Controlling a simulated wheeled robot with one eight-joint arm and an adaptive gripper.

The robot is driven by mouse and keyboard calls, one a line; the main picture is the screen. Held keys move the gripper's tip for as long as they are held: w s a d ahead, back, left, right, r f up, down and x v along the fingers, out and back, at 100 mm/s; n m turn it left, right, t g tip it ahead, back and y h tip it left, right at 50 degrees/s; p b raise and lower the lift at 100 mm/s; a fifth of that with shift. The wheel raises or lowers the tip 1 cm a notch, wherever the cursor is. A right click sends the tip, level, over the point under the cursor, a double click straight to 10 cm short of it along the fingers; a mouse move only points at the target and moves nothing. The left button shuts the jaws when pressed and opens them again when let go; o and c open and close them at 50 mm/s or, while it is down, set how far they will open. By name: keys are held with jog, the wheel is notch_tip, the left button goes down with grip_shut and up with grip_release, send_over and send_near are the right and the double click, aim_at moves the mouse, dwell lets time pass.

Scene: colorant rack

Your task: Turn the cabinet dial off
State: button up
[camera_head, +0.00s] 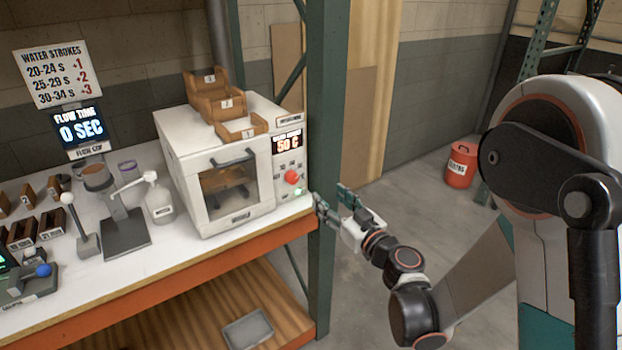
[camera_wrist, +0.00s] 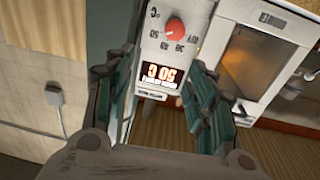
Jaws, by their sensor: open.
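The white cabinet (camera_head: 190,150) stands on the shelf top, with a window in its shut front door. Its red dial (camera_head: 291,177) is on the right-hand control panel, under a display reading 50 C. A green light (camera_head: 298,191) shows below the dial. In the wrist view the dial (camera_wrist: 176,29) appears at the top, beyond my fingers, with the display (camera_wrist: 163,76) below it upside down. My gripper (camera_head: 331,204) is open and empty, to the right of the panel and apart from the dial. The dial's exact pointer setting is too small to read.
A green rack post (camera_head: 325,130) stands just right of the cabinet, close to my gripper. Wooden trays (camera_head: 240,128) sit on top of the cabinet. A white bottle (camera_head: 159,203) and stand are on the left. A red can (camera_head: 461,165) is on the floor; the floor between is clear.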

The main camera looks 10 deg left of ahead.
aim_at(294, 180)
jog(key=shift+n+g+y, duration=0.3)
jog(key=shift+g, duration=0.1)
jog(key=x, duration=0.4)
jog(key=f+x, duration=0.1)
jog(key=x, duration=0.4)
jog(key=s+a+f+b+x, duration=0.1)
jog(key=x, duration=0.4)
jog(key=shift+f, duration=0.1)
jog(key=c, duration=1.1)
